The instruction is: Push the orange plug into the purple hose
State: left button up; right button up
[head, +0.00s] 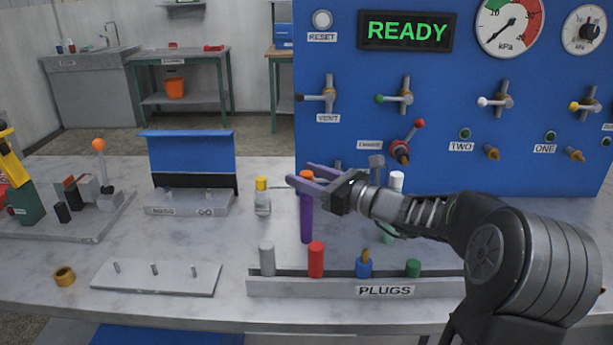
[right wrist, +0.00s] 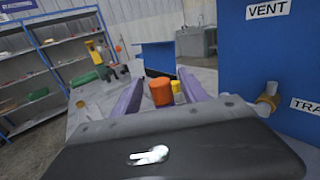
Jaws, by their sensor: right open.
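The orange plug (head: 306,174) stands upright at the top of the purple hose (head: 306,222), which hangs vertically below it. The joint between them is partly hidden by a finger, so I cannot tell how deep the plug sits. My right gripper (head: 298,174) is open, with its two purple fingers on either side of the plug. In the right wrist view the orange plug (right wrist: 161,92) stands between the spread fingers (right wrist: 160,78), with gaps beside it. My left gripper is not in view.
A PLUGS rack (head: 320,288) with grey, red, blue and green plugs stands in front. A yellow-capped bottle (head: 262,197) is just left of the hose. The blue panel (head: 450,140) with valves rises behind. A pegged plate (head: 155,278) lies at front left.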

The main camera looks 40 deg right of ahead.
jog(key=v, duration=0.7)
jog(key=shift+s, duration=0.35)
jog(key=shift+d, duration=0.15)
dwell(0.5)
